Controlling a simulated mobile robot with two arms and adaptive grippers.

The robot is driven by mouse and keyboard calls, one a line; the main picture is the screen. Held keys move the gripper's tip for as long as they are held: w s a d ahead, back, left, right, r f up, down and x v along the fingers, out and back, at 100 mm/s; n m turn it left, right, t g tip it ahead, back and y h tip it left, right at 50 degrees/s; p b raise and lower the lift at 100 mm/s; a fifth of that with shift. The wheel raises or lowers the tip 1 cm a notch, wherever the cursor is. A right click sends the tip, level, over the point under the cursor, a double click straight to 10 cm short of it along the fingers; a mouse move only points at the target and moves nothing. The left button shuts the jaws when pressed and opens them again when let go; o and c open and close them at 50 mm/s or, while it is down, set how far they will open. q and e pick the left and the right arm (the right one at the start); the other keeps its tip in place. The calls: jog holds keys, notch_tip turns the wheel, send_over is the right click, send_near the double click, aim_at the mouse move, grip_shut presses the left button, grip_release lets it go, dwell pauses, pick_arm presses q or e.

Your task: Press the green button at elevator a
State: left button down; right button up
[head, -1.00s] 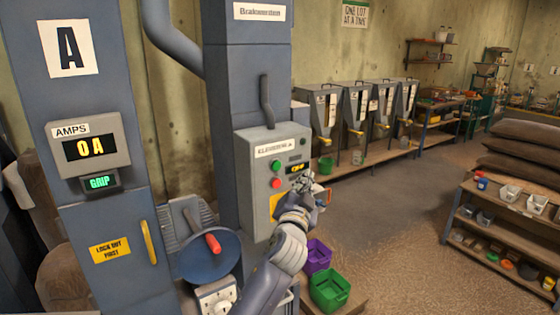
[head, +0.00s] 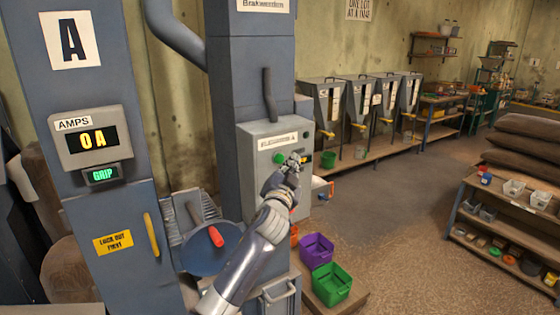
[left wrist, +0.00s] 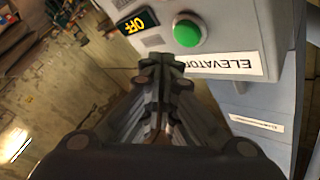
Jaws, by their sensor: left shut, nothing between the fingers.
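The grey control box (head: 255,165) labelled "ELEVATOR A" is on the blue-grey column. Its green button (head: 279,157) shows just left of my left gripper (head: 296,162). The red button below it is hidden behind my gripper. In the left wrist view the green button (left wrist: 188,32) is large and upside down with the box. The display (left wrist: 137,23) beside it reads OFF. My left gripper (left wrist: 163,62) is shut and empty, its tips just short of the button's edge in the picture. Whether it touches the box, I cannot tell. My right gripper is not in view.
A column marked A (head: 69,40) on the left carries an amps display (head: 92,139) reading 0 A. Purple (head: 316,250) and green (head: 331,284) bins stand below the box. A blue round pan (head: 205,255) is to the left. Open floor lies to the right.

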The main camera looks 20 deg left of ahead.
aim_at(284, 160)
pick_arm(q)
jog(key=shift+w+a, duration=0.5)
jog(key=shift+a, duration=0.15)
jog(key=shift+a, duration=0.1)
dwell(1.0)
jog(key=shift+w+a, duration=0.2)
jog(key=shift+w, duration=0.05)
jog(key=shift+w+a+r, duration=0.1)
jog(key=shift+w+a, duration=0.2)
jog(key=shift+a, duration=0.15)
dwell(0.8)
jog(key=shift+s+d, duration=0.1)
jog(key=shift+d, duration=0.05)
jog(key=shift+s+d, duration=0.45)
jog(key=shift+d, duration=0.1)
